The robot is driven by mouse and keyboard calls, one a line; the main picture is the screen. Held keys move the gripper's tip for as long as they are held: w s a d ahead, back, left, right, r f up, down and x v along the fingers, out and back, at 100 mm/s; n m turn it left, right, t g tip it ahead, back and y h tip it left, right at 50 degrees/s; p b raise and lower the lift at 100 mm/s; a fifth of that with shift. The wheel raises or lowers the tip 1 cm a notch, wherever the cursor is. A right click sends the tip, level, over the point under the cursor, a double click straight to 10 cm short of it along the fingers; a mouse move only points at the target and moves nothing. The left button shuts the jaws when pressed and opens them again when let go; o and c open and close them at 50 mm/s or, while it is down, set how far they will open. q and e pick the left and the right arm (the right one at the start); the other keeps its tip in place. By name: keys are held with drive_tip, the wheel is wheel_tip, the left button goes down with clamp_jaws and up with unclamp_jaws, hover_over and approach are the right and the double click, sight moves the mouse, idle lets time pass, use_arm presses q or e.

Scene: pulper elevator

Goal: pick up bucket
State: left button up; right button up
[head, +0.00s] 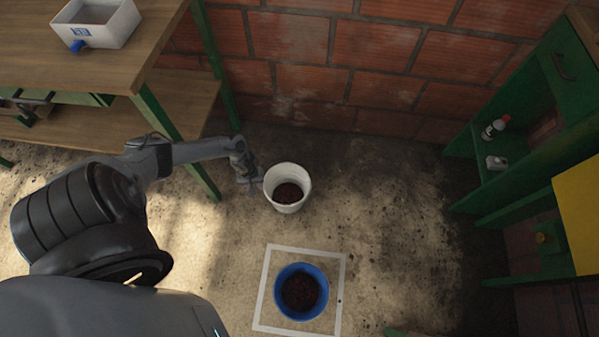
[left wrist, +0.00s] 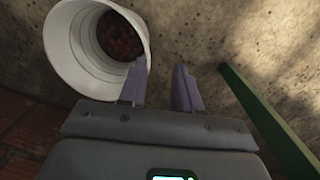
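A white bucket (head: 288,187) with dark red contents stands on the floor near the brick wall. A blue bucket (head: 301,291) with similar contents stands inside a white square outline on the floor. My left gripper (head: 253,186) is at the left side of the white bucket, close to its rim. In the left wrist view, the white bucket (left wrist: 82,55) is at upper left, and my left gripper (left wrist: 160,80) has its fingers apart. One finger overlaps the bucket's edge; I cannot tell whether it touches. My right gripper is not in view.
A wooden table (head: 125,60) with green legs and a lower shelf stands at left, carrying a white tray (head: 97,22). A green leg shows near the gripper in the left wrist view (left wrist: 262,115). Green shelving (head: 510,145) stands at right. Floor right of the buckets is clear.

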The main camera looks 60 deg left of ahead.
use_arm(q)
wheel_tip(320, 180, down, 3)
drive_tip(key=w+a+b, duration=0.1)
drive_tip(key=w+b, duration=0.1)
drive_tip(key=b, duration=0.8)
hover_over(266, 186)
drive_tip(key=s, duration=0.1)
wheel_tip(266, 186, down, 6)
drive_tip(key=f, duration=0.1)
drive_tip(key=shift+w+d+f+t+y, duration=0.1)
drive_tip(key=shift+w+d+t+y, duration=0.05)
drive_tip(key=shift+t+y, duration=0.2)
wheel_tip(266, 186, down, 4)
drive_tip(key=b, duration=0.4)
drive_tip(key=shift+b, duration=0.35)
drive_tip(key=shift+w+d+f+b, duration=0.1)
drive_tip(key=shift+w+f+b, duration=0.05)
drive_tip(key=shift+f+b, duration=0.2)
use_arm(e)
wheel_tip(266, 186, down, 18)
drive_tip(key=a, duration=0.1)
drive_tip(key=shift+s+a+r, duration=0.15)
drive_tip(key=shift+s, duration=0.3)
use_arm(q)
drive_tip(key=shift+c, duration=0.2)
